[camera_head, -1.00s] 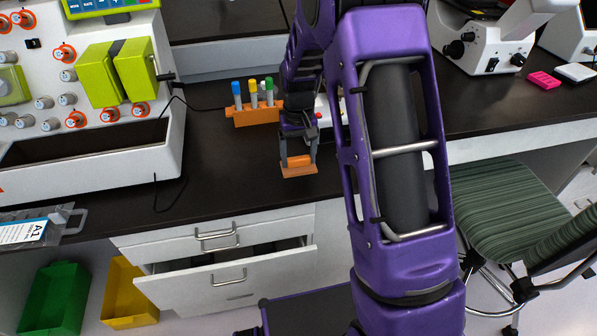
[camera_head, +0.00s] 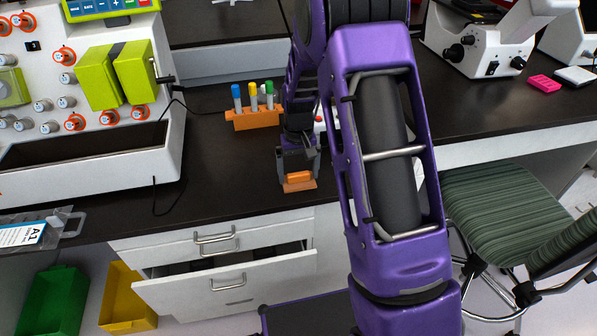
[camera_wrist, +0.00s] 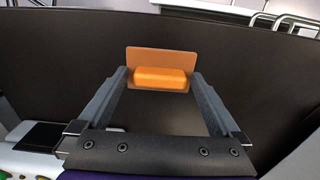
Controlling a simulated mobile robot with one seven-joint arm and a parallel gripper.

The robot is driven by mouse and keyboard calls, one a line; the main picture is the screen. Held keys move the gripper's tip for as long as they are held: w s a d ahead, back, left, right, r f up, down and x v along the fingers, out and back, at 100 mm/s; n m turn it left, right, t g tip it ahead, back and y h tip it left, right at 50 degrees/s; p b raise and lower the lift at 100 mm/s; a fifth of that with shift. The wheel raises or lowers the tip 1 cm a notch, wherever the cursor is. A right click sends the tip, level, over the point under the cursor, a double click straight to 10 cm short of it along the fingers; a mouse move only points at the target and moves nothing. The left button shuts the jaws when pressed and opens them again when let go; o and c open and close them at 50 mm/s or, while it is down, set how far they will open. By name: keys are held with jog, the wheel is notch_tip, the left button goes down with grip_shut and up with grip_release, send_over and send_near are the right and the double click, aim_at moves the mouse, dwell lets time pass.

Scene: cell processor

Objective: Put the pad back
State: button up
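The orange pad (camera_head: 299,182), a thin plate with a raised block handle, is at the front part of the dark counter, above the pulled-out drawer in the head view. My gripper (camera_head: 298,177) is around its block and moves with it. In the wrist view my gripper (camera_wrist: 160,77) has one fingertip at each end of the block of the pad (camera_wrist: 161,77), so it is shut on it. I cannot tell whether the pad touches the counter.
An orange rack (camera_head: 255,119) with several capped tubes stands behind my gripper. A white processor (camera_head: 165,150) with a thin cable is at the left. The lower drawer (camera_head: 225,284) is pulled out. A microscope (camera_head: 490,50) and a chair (camera_head: 500,210) are at the right. Counter between processor and gripper is mostly clear.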

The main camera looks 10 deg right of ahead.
aim_at(299, 173)
notch_tip(299, 173, up, 12)
jog(key=p, duration=0.2)
jog(key=shift+r, duration=0.2)
dwell(0.5)
